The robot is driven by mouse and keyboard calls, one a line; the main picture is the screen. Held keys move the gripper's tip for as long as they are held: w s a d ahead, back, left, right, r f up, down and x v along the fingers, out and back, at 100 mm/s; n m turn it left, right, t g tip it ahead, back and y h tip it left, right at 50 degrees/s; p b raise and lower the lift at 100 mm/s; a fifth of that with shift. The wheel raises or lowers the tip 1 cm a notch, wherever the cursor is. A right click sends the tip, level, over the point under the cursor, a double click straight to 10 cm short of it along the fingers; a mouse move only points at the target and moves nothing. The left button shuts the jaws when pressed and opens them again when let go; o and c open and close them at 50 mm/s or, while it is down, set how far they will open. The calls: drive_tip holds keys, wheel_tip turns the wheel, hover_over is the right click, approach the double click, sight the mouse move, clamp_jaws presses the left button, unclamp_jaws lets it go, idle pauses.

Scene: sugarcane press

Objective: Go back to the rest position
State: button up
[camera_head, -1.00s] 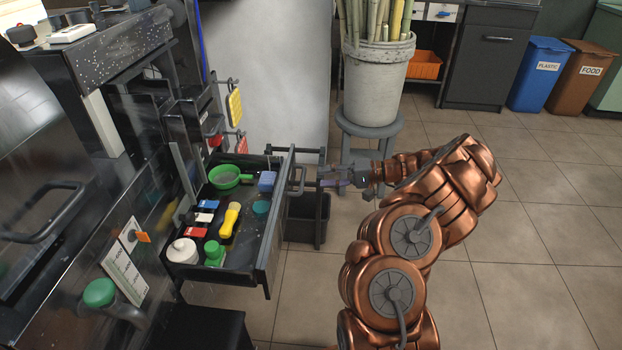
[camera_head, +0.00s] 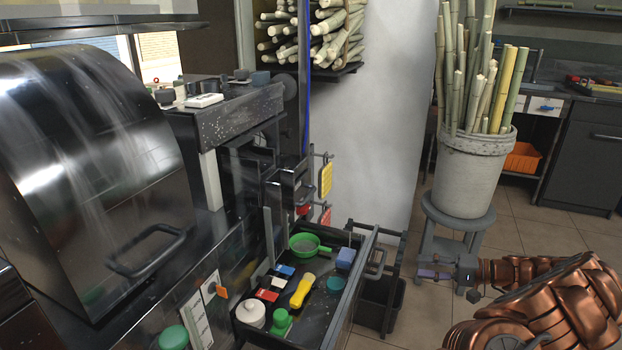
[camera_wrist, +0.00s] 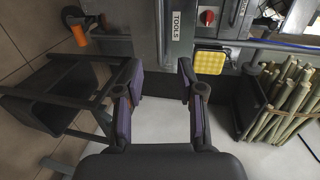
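My gripper (camera_head: 447,275) is to the right of the open drawer, in front of the stool. In the wrist view my gripper (camera_wrist: 160,92) has its two purple-padded fingers spread apart with nothing between them. My copper arm (camera_head: 540,305) reaches in from the lower right. The drawer (camera_head: 348,300) is pulled out and holds a green strainer (camera_head: 308,244), a yellow-handled tool (camera_head: 302,290), a green bottle (camera_head: 282,322), a white round container (camera_head: 251,314) and other small things. In the wrist view a bar labelled TOOLS (camera_wrist: 177,35) lies ahead of the fingers.
A grey bucket of cane (camera_head: 468,175) stands on a round stool (camera_head: 458,218) behind my gripper. A dark bin (camera_head: 380,303) stands beside the drawer. The black press (camera_head: 95,180) fills the left. Cane lies on a wall rack (camera_head: 335,72). Open tiled floor (camera_head: 540,232) lies at the right.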

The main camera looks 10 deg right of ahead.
drive_tip(key=w+a+r+n+g+y+p, duration=0.1)
drive_tip(key=a+r+n+g+p, duration=0.15)
drive_tip(key=a+r+p, duration=0.5)
drive_tip(key=s+a+r+n+g+h+p, duration=0.15)
drive_tip(key=s+a+r+g+p, duration=0.3)
drive_tip(key=a+r, duration=0.65)
drive_tip(key=s+a+r+n+g+h+p, duration=0.1)
drive_tip(key=s+a+r+n+g+p, duration=0.4)
drive_tip(key=a+r, duration=0.65)
drive_tip(key=s+a+r+h+p, duration=0.2)
drive_tip(key=s+r+h+p, duration=0.15)
drive_tip(key=s, duration=0.35)
drive_tip(key=s+a+r+h+p, duration=0.2)
drive_tip(key=s+r+p, duration=0.1)
drive_tip(key=s+p, duration=0.25)
drive_tip(key=s+d+r+h+p, duration=0.2)
drive_tip(key=s, duration=0.2)
drive_tip(key=s+d+r+m+h+p, duration=0.1)
drive_tip(key=s+d+r+p, duration=0.1)
drive_tip(key=s, duration=0.3)
drive_tip(key=s+d+r+t+h+p, duration=0.1)
drive_tip(key=s+d+r+h+p, duration=0.1)
drive_tip(key=s+d+p, duration=0.1)
drive_tip(key=shift+s+m+h+p, duration=0.3)
drive_tip(key=shift+s+m+p, duration=0.1)
drive_tip(key=shift+s+p, duration=0.3)
drive_tip(key=shift+a, duration=0.1)
